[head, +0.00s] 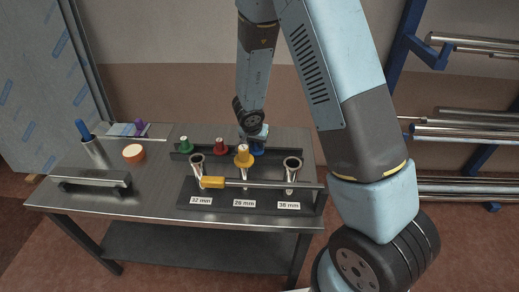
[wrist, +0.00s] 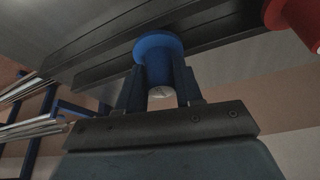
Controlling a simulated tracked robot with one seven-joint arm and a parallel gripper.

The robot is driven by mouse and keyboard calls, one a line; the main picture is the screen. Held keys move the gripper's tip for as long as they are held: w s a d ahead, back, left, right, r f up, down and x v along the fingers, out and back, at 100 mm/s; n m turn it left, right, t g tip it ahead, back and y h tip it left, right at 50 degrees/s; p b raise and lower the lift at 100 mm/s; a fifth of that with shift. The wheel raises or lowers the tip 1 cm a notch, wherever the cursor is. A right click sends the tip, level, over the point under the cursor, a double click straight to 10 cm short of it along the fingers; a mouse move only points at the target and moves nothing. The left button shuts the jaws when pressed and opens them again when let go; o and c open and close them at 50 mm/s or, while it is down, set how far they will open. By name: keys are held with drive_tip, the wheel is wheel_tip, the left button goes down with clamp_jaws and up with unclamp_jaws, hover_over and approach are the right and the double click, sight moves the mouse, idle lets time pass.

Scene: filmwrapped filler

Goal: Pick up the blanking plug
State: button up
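A blue plug (head: 258,148) sits at the right end of the dark rack at the back of the bench, mostly hidden by my gripper (head: 256,138). In the wrist view my gripper (wrist: 161,88) has one finger on each side of the blue plug (wrist: 158,50), with no clear gap beside its stem. Its wide blue flange lies against the dark rack bar, and a pale end shows between the fingers. A red plug (head: 220,147) and a green plug (head: 185,145) stand to its left.
The dark rack (head: 180,154) runs behind a stand with open tubes (head: 292,165) and size labels. An orange roll (head: 133,153) and a cup (head: 95,149) stand left. Metal bars (head: 465,130) fill a rack at right.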

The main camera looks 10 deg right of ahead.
clamp_jaws()
drive_tip(key=shift+r, duration=0.15)
